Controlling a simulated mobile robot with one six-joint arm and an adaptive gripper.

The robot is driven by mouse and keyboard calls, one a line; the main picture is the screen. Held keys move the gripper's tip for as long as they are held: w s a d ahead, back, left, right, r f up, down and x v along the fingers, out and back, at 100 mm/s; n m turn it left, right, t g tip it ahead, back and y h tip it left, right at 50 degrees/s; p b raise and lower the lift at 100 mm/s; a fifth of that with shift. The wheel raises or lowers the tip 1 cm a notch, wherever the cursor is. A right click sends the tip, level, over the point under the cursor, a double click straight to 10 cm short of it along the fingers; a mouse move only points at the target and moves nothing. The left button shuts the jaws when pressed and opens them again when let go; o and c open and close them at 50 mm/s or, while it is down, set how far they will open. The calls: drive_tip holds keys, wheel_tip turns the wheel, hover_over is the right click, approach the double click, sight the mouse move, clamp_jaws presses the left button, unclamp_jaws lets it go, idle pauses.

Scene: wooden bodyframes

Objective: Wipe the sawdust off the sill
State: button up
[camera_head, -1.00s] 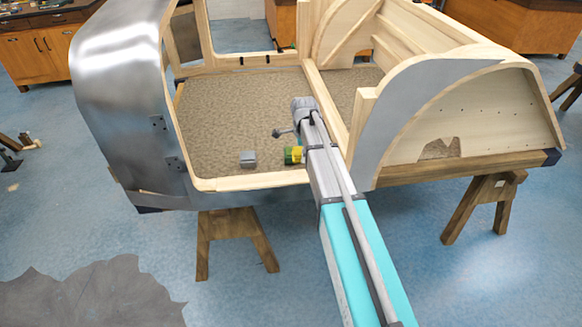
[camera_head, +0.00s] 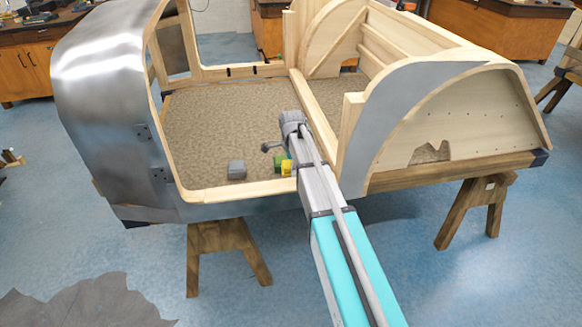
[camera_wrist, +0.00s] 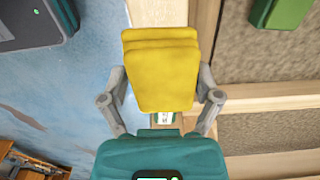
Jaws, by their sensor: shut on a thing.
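A yellow folded cloth or pad (camera_wrist: 160,75) fills the middle of the wrist view. My gripper (camera_wrist: 162,88) is shut on it, one finger on each side. In the head view the yellow pad (camera_head: 287,168) shows just left of my arm, near the front edge of the body floor. The pale wooden sill (camera_head: 235,192) runs along that edge. In the wrist view the sill (camera_wrist: 159,12) passes beneath the pad, which hides part of it. A faint, grainy pale patch shows on the sill there; I cannot tell whether it is sawdust. Contact between pad and sill is unclear.
A green object (camera_head: 280,159) sits behind the pad; it also shows in the wrist view (camera_wrist: 283,11). A grey block (camera_head: 237,169) lies on the carpeted floor (camera_head: 220,125). A curved metal panel (camera_head: 100,90) stands left. A wooden wheel arch (camera_head: 470,110) rises right.

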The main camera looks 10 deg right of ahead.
sight(292, 184)
wheel_tip(292, 184, down, 6)
drive_tip(key=b, duration=0.5)
drive_tip(key=shift+a+r, duration=0.1)
drive_tip(key=shift+a, duration=1.75)
drive_tip(key=shift+d, duration=1.6)
drive_tip(key=shift+d+r+p, duration=0.25)
drive_tip(key=shift+r+p, duration=0.55)
wheel_tip(292, 184, up, 6)
drive_tip(key=p, duration=0.5)
drive_tip(key=shift+p, duration=0.4)
drive_tip(key=shift+f, duration=0.3)
drive_tip(key=shift+f+b, duration=2.8)
drive_tip(key=shift+b, duration=0.25)
drive_tip(key=shift+f+b, duration=1)
